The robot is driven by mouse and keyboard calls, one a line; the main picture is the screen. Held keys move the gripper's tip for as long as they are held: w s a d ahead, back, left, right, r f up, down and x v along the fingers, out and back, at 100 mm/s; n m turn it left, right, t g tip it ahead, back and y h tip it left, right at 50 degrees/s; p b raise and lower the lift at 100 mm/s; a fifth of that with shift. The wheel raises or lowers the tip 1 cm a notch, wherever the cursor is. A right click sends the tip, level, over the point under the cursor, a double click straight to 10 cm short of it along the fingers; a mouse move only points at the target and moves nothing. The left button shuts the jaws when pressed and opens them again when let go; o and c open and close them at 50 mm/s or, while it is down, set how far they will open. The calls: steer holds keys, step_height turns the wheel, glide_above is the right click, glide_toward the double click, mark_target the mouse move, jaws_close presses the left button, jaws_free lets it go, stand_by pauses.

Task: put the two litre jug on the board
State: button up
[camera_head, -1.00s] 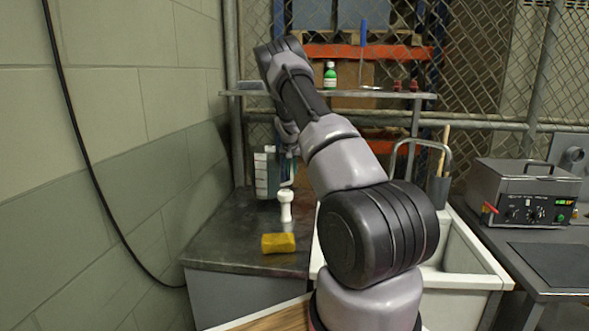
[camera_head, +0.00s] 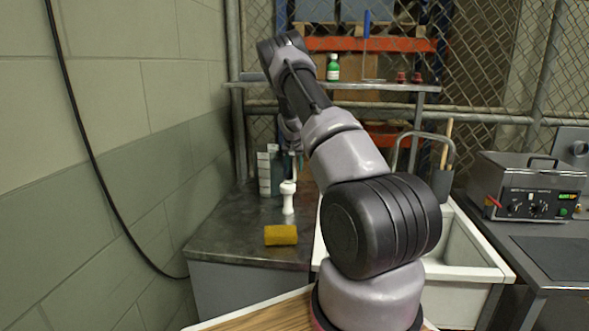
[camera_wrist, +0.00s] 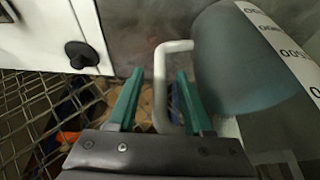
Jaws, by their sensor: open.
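The two litre jug (camera_head: 264,174) stands at the back of the dark bench top; it is blue-grey with a pale graduated strip. It fills the right of the wrist view (camera_wrist: 238,65), with its white handle (camera_wrist: 160,88) toward my gripper. My gripper (camera_wrist: 159,72) is open, with its teal fingers on either side of the handle in that view; contact cannot be told. In the head view my arm partly hides the gripper and the jug. A wooden surface with a pale edge, likely the board (camera_head: 270,318), shows at the bottom.
A white bottle-like object (camera_head: 288,198) stands just in front of the jug, and a yellow sponge (camera_head: 281,235) lies nearer. A white sink (camera_head: 470,250) is to the right, a block wall (camera_head: 150,170) to the left. A shelf (camera_head: 400,87) runs above the bench's back.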

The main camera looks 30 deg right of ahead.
steer(key=s+a+r+y, duration=0.1)
steer(key=s+a+r, duration=0.25)
steer(key=r, duration=0.35)
steer(key=s+a+r+t, duration=0.1)
steer(key=s+a+r, duration=0.1)
steer(key=s+r, duration=0.35)
steer(key=s+a+r+y, duration=0.1)
steer(key=s+a+r, duration=0.15)
steer(key=r, duration=0.65)
steer(key=s+a+r+t+y, duration=0.1)
steer(key=s+a+r+y, duration=0.1)
steer(key=s+a+r, duration=0.85)
steer(key=s+a+n, duration=0.1)
steer(key=s+a, duration=0.3)
steer(key=s, duration=0.9)
steer(key=s+a+r+n+t, duration=0.1)
steer(key=s+a, duration=0.3)
steer(key=s, duration=0.9)
steer(key=shift+s+r+n+t, duration=0.25)
steer(key=shift+n+t, duration=0.05)
steer(key=shift+a, duration=0.1)
